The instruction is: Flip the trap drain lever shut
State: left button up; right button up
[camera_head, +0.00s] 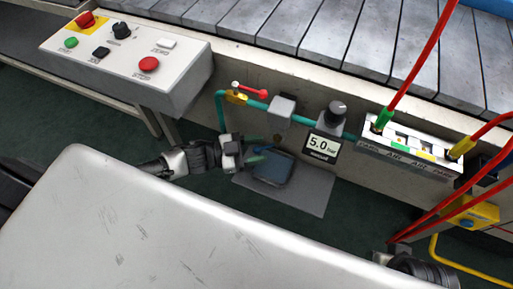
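The teal air line carries a grey trap block (282,110), with a small brass-coloured part (277,138) under it. I cannot tell whether that part is the drain lever or how it is set. A red lever (250,90) on a yellow valve (236,97) sits upstream on the left. My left gripper (259,154) is below and left of the trap, with two greenish fingertips apart and nothing seen between them. My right gripper (385,254) shows only in part at the lower right, by the red hoses; its fingers are not clear.
A dark blue tray (272,172) lies on a grey mat (300,194) under the trap. A regulator knob (337,108) and a 5.0 bar display (321,147) are to the right, then a manifold (405,150) with red hoses. A control box (125,62) is left. A light tabletop (170,230) fills the foreground.

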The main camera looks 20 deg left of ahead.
pick_arm(q)
jog(key=p+v, duration=0.1)
jog(key=v, duration=1)
pick_arm(e)
jog(key=shift+w+f, duration=0.45)
jog(key=shift+w, duration=0.05)
pick_arm(q)
jog(key=shift+f, duration=0.1)
pick_arm(e)
jog(key=shift+a, duration=0.1)
